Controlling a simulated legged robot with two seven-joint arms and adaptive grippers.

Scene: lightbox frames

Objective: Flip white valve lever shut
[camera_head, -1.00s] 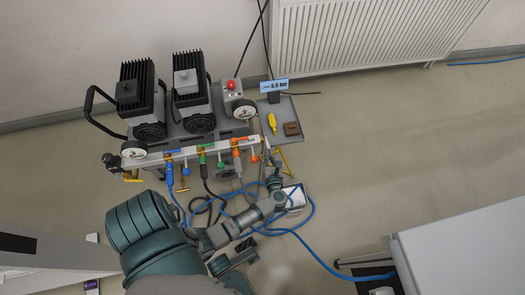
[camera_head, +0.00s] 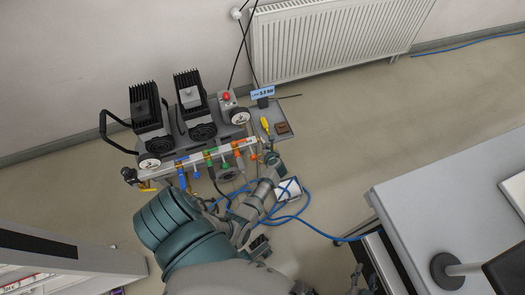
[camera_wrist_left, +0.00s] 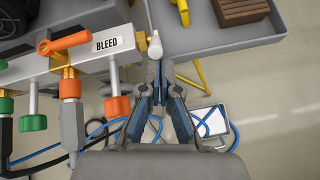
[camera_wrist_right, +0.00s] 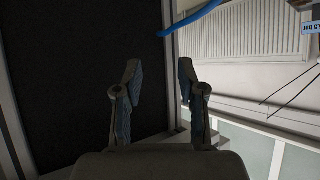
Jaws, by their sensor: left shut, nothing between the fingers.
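The white valve lever (camera_wrist_left: 155,46) shows in the left wrist view at the right end of the silver manifold (camera_wrist_left: 88,68), past the BLEED label (camera_wrist_left: 107,44). Its rounded end points toward my left gripper (camera_wrist_left: 157,72). The gripper is shut with nothing in it, its fingertips right by the lever; I cannot tell whether they touch. In the head view my left gripper (camera_head: 272,162) is at the manifold's right end, and the lever is too small to make out. My right gripper (camera_wrist_right: 158,75) is open and empty, away from the manifold.
An orange lever (camera_wrist_left: 65,42) and orange and green knobs sit left of the white lever. A grey tray (camera_head: 284,113) holds a yellow tool and a brown block. Blue hose (camera_head: 300,213) lies on the floor below. A grey desk (camera_head: 440,190) stands at the right.

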